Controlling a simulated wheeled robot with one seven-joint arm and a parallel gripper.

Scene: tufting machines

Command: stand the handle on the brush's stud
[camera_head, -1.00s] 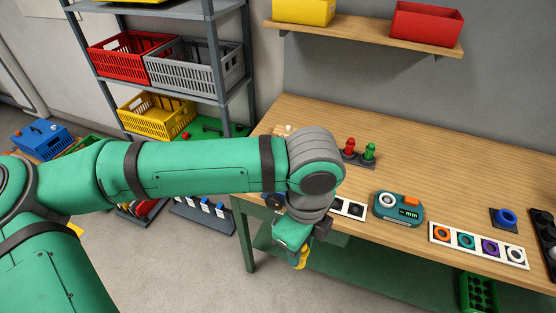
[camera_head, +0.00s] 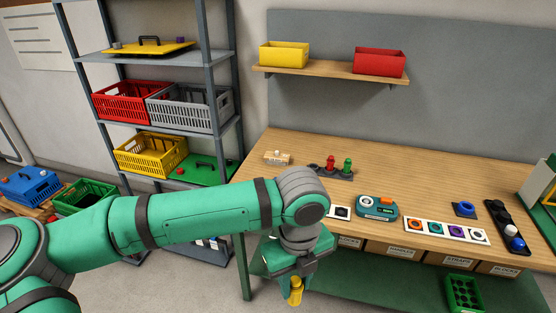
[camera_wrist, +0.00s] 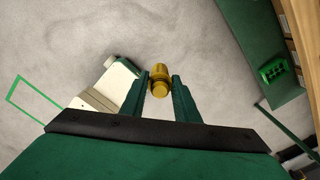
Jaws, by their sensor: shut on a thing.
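The yellow handle (camera_head: 296,292) hangs below my gripper (camera_head: 294,276), which is in front of the workbench edge, over the floor. In the wrist view, the handle (camera_wrist: 160,76) shows as a brass-yellow stepped cylinder between the two green fingers of my gripper (camera_wrist: 161,86), which is shut on it. What looks like the brush (camera_head: 277,157), a small pale wooden block with a light knob on top, lies at the back left of the workbench, well apart from the gripper. Its details are too small to tell.
My arm crosses before the bench's left end. Its middle back is clear.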

